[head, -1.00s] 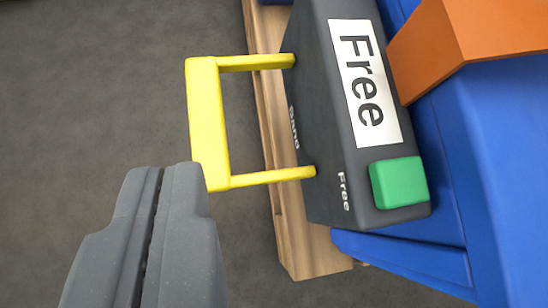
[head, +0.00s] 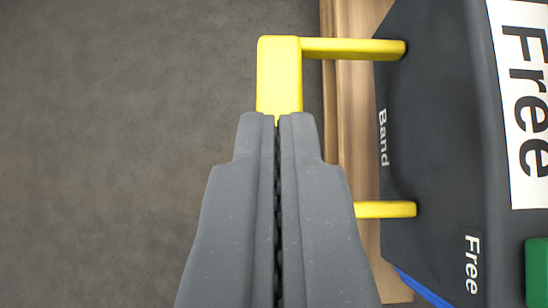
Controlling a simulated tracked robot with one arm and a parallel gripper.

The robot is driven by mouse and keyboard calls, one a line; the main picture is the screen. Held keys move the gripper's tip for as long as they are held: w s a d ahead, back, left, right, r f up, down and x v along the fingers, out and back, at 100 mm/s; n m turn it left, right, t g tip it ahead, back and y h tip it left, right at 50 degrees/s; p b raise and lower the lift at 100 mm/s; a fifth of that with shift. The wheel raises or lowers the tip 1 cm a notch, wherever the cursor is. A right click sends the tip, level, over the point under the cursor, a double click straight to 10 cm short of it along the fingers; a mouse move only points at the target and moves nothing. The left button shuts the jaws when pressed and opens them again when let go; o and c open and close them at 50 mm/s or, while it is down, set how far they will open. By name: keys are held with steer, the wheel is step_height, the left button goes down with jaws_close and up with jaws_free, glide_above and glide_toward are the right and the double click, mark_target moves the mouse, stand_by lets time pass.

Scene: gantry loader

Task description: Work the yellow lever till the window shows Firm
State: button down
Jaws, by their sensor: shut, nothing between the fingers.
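The yellow lever (head: 279,75) is a U-shaped handle on the left side of a dark grey box (head: 432,130). Its two arms run into the box, and part of its bar and lower arm is hidden behind my gripper. The window (head: 524,100) on the box reads "Free". Small labels on the box side read "Band" and "Free". My gripper (head: 277,118) is shut and empty, its tips overlapping the lever's bar in the picture. I cannot tell whether they touch it.
A green block (head: 537,272) sits on the box at the lower right edge. A wooden board (head: 354,130) runs beneath the box. A bit of blue (head: 422,288) shows below it. Grey floor on the left is clear.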

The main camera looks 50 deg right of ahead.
mark_target(276, 86)
steer(key=b+x, duration=0.1)
steer(key=x, duration=0.3)
steer(key=shift+s+f, duration=0.1)
steer(key=shift+f, duration=0.05)
step_height(276, 86, down, 2)
steer(key=shift+a+f+b, duration=0.1)
steer(key=shift+b, duration=0.7)
steer(key=shift+f, duration=0.55)
steer(key=shift+f, duration=0.1)
steer(key=shift+w+a+f, duration=0.15)
steer(key=shift+f, duration=0.8)
steer(key=shift+w+a+f, duration=0.15)
steer(key=shift+f, duration=0.95)
steer(key=shift+f, duration=0.1)
